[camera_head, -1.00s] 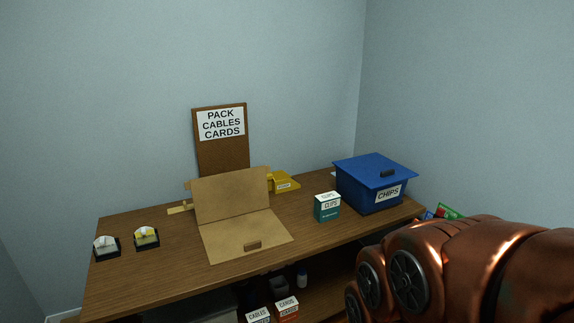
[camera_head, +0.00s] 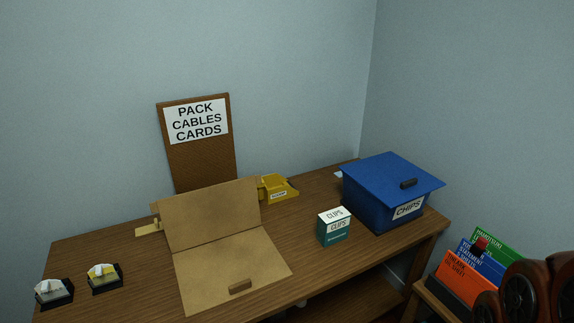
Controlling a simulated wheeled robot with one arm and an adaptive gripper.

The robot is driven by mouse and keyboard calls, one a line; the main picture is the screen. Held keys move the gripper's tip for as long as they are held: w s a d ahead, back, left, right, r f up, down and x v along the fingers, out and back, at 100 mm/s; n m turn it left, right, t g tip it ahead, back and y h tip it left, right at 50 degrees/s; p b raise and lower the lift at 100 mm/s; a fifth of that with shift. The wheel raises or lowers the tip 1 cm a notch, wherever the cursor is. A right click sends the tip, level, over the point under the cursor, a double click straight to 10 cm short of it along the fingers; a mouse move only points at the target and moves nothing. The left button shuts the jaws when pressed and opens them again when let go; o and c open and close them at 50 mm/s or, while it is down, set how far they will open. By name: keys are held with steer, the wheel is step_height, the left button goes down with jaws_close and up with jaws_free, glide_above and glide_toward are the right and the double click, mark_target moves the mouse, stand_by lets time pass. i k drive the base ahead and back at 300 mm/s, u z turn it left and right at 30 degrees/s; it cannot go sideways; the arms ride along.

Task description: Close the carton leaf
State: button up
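The cardboard carton (camera_head: 212,215) stands open at the middle of the wooden desk. One leaf (camera_head: 230,268) lies folded out toward the front of the desk, with a small brown tab (camera_head: 240,287) near its front edge. A taller panel stands upright behind it, and small side flaps show past its edges. The inside of the carton is hidden behind the upright panel. Copper-coloured links of my arm show at the lower right. My gripper is not in view.
A teal CLIPS box (camera_head: 334,228) and a blue lidded CHIPS bin (camera_head: 380,196) stand right of the carton. A yellow dispenser (camera_head: 277,188) is behind it. Two small holders (camera_head: 104,278) are at left. Colourful folders (camera_head: 468,270) stand on a side surface at lower right. A cork sign leans behind.

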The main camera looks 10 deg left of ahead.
mark_target(194, 218)
steer(key=u, duration=0.1)
steer(key=i, duration=0.7)
steer(key=u, duration=1.05)
steer(key=i, duration=0.55)
steer(key=u, duration=0.6)
